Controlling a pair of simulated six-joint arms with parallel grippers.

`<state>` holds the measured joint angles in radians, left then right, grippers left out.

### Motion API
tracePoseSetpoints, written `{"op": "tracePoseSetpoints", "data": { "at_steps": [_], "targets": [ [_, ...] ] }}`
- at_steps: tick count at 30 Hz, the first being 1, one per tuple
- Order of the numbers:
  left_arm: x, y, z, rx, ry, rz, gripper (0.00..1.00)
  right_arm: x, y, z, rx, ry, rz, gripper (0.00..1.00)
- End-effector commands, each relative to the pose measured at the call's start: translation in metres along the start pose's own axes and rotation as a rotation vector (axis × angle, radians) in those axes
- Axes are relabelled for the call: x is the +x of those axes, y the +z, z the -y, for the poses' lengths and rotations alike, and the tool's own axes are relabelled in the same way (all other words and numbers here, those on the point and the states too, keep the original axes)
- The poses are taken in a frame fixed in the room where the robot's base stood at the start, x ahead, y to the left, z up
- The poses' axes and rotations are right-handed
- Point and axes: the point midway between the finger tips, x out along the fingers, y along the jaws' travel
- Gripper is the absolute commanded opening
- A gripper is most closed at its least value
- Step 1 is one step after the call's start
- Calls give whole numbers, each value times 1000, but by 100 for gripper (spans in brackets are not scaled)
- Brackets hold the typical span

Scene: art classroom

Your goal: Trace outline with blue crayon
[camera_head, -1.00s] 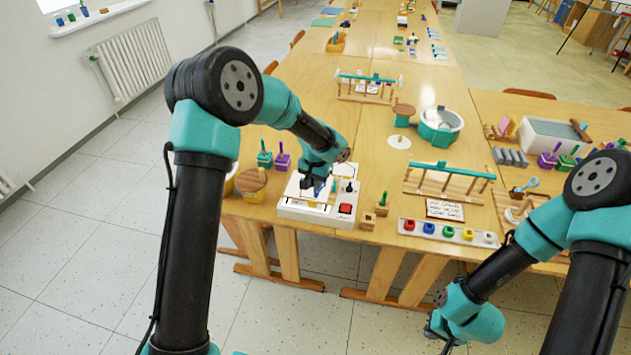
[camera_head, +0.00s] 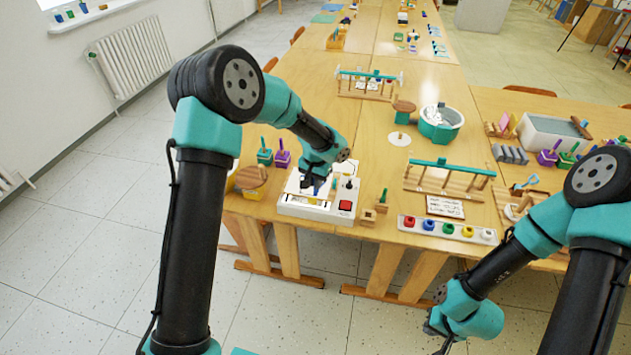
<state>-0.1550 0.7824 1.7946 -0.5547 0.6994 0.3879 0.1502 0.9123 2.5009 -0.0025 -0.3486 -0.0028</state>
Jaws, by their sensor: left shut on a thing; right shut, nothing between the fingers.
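My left gripper (camera_head: 314,184) is over a white box-like board (camera_head: 318,213) at the near edge of the table. It is shut on a small blue crayon (camera_head: 316,190), which points down at the board's light drawing surface. The gripper partly hides the crayon, and I cannot tell whether its tip touches the surface. The outline itself is too small to make out. My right gripper (camera_head: 440,330) is low at the right, in front of the table and away from the board. It is shut and empty.
A red button (camera_head: 345,205) is on the board's right corner. Small wooden blocks (camera_head: 368,217) stand right of it, then a tray of coloured pots (camera_head: 447,230). A wooden rack (camera_head: 448,180) stands behind. Green (camera_head: 264,156) and purple (camera_head: 282,158) pots are behind the board's left side.

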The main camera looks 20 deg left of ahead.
Motion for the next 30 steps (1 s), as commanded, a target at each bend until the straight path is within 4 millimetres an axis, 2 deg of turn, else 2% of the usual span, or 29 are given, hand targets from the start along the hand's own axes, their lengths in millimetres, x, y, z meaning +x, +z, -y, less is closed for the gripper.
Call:
{"op": "tracePoseSetpoints", "data": {
  "at_steps": [30],
  "targets": [
    [1, 6, 8, 0, 0, 0, 0, 0, 0, 0, 0, 0, 0, 0]
  ]
}}
